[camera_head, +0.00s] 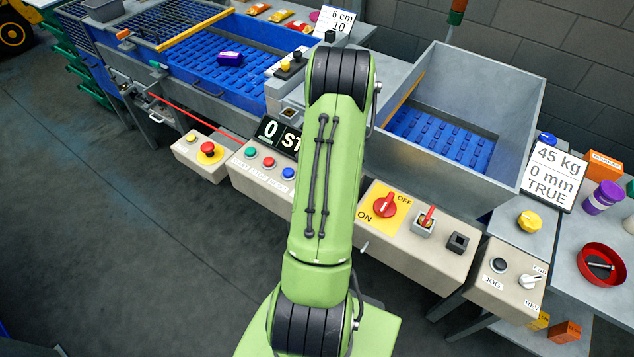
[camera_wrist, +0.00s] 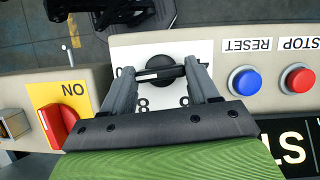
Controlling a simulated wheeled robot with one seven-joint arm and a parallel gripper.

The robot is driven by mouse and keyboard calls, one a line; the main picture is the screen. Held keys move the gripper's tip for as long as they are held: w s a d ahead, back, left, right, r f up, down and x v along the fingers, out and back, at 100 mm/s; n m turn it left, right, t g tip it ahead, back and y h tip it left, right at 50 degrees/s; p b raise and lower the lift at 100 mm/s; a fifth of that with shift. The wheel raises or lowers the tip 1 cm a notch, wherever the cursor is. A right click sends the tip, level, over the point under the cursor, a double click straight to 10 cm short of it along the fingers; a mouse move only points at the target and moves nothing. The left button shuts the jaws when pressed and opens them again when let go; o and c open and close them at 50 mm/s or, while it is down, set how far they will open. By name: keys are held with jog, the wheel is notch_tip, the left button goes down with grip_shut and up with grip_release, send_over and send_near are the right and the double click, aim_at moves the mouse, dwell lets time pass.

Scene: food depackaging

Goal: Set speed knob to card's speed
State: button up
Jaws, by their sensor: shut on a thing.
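The speed knob (camera_wrist: 160,64) is a round black knob with a dark bar across it and a pale mark at the bar's left end. It sits on a white dial plate (camera_wrist: 202,50) with black numbers. An 8 shows below it; other numbers are partly covered. My gripper (camera_wrist: 158,73) has a finger at each end of the bar and is shut on it. In the head view my green arm hides the knob and gripper. One card (camera_head: 335,21) at the back reads "6 cm" and "10". Another card (camera_head: 553,172) at right reads "45 kg, 0 mm, TRUE".
Beside the dial are a blue reset button (camera_wrist: 245,80) and a red stop button (camera_wrist: 298,78). On the other side is a red ON/OFF switch (camera_head: 386,205) on a yellow plate. A dark display (camera_head: 268,129) stands behind the buttons. Open floor lies at left.

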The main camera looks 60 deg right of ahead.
jog(key=shift+m+t, duration=0.3)
jog(key=shift+m, duration=0.4)
jog(key=o, duration=1.1)
jog(key=shift+c, duration=0.2)
jog(key=shift+r, duration=0.1)
jog(key=p+v, duration=0.3)
jog(key=v, duration=1.2)
jog(key=shift+r, duration=0.3)
